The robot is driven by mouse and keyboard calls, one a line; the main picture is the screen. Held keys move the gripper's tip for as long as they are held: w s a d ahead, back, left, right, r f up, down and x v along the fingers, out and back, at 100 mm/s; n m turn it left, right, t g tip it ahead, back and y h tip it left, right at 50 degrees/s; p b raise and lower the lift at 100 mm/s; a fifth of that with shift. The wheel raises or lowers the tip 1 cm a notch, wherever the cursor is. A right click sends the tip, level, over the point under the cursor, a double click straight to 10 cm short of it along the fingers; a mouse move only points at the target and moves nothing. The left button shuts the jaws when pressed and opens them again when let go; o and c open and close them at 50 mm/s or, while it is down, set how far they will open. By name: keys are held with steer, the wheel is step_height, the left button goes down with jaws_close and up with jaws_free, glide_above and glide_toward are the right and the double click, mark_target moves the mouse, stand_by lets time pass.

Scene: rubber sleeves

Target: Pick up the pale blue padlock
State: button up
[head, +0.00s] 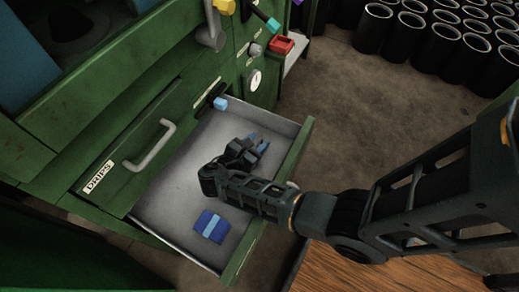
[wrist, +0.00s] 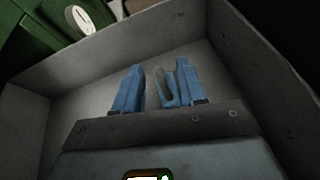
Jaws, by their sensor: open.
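My gripper (head: 258,142) reaches down into the open drawer, near its far right corner. Its blue fingers are apart in the wrist view (wrist: 159,70). A small grey-blue curved thing (wrist: 168,92) shows between the fingers, close to the right one and partly hidden by it. It may be the pale blue padlock, but I cannot make out its full shape or whether a finger touches it. In the head view, my gripper and arm cover that spot.
The grey drawer (head: 172,187) is pulled out of a green cabinet (head: 95,135); its walls surround my gripper. A dark blue block with a paler band (head: 211,227) lies near the drawer's front. A pale blue-tipped knob (head: 220,103) sticks out above the drawer's back edge.

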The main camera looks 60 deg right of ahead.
mark_target(262, 139)
steer(key=shift+x, duration=1.55)
jaws_close()
